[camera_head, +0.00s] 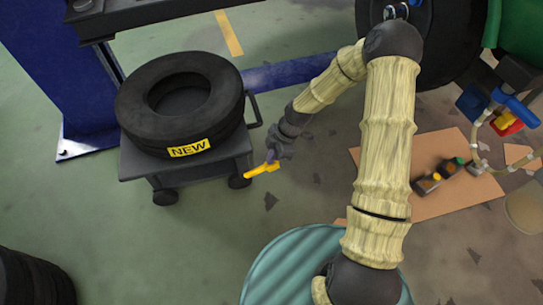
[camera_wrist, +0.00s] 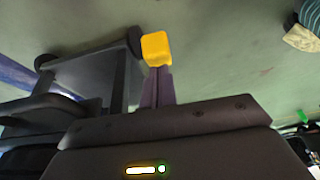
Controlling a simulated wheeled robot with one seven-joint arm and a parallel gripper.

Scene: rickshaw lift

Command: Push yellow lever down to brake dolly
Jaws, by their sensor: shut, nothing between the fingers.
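The dark dolly (camera_head: 185,163) stands on the floor left of my arm, with tires stacked on it and a "NEW" label on the lower one. The yellow lever (camera_head: 262,170) sticks out at the dolly's lower right corner near a wheel, tilted slightly up towards my gripper. My gripper (camera_head: 272,158) is shut and empty, right at the lever's outer end. In the wrist view the gripper fingers (camera_wrist: 158,88) show just below the lever's yellow end (camera_wrist: 156,49). I cannot tell whether they touch.
A blue lift post (camera_head: 62,75) and blue beam stand behind the dolly. An orange-brown board (camera_head: 420,205) with small bottles lies on the right. Dark tires (camera_head: 35,280) stand at the lower left. Green floor in front of the dolly is clear.

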